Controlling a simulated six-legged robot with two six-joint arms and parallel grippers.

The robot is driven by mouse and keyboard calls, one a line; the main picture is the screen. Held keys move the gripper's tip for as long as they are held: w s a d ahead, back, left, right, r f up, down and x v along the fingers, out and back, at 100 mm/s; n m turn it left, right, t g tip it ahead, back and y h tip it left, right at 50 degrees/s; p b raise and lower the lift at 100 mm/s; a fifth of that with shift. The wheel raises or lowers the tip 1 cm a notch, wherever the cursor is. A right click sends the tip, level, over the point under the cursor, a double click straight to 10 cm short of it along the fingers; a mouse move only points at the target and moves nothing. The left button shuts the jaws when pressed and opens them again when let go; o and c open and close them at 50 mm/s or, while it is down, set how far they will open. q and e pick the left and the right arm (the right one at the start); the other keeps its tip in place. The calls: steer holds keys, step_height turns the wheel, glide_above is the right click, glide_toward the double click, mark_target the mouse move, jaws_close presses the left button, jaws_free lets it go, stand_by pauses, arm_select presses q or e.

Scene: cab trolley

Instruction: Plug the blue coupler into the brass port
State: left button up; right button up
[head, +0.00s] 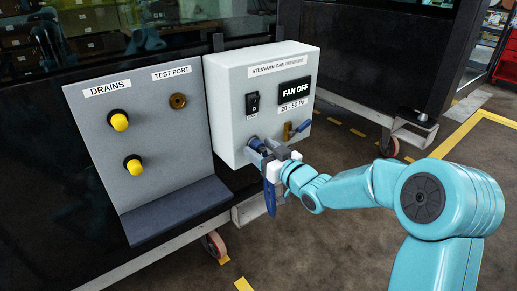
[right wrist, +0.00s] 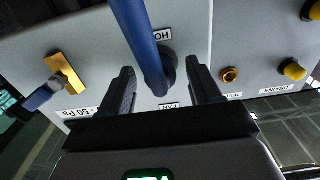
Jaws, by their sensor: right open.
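The brass port (head: 178,101) sits on the grey panel under the TEST PORT label, with nothing in it. It also shows in the right wrist view (right wrist: 230,75). The blue coupler (head: 256,144) is at a dark round fitting on the lower left of the white box, with a blue hose (head: 269,196) hanging below. In the right wrist view the blue hose (right wrist: 143,38) ends in front of that dark fitting. My right gripper (head: 271,158) is open, its fingers on either side of the blue hose end, apart from it in the wrist view. My left gripper is out of view.
The white box (head: 228,105) carries a switch (head: 252,103), a FAN OFF display (head: 294,91) and a brass fitting with a blue lever (head: 290,131). Two yellow-capped drains (head: 119,122) (head: 134,166) are left of the port. A dark ledge (head: 172,208) juts out below the panel.

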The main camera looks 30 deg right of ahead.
mark_target(265, 152)
steer(key=shift+b, duration=0.35)
stand_by(0.4)
jaws_close()
steer(key=shift+s, duration=0.15)
steer(key=shift+s, duration=0.45)
steer(key=shift+s+d+b, duration=0.2)
steer(key=shift+s+b, duration=0.55)
steer(key=shift+s, duration=1.65)
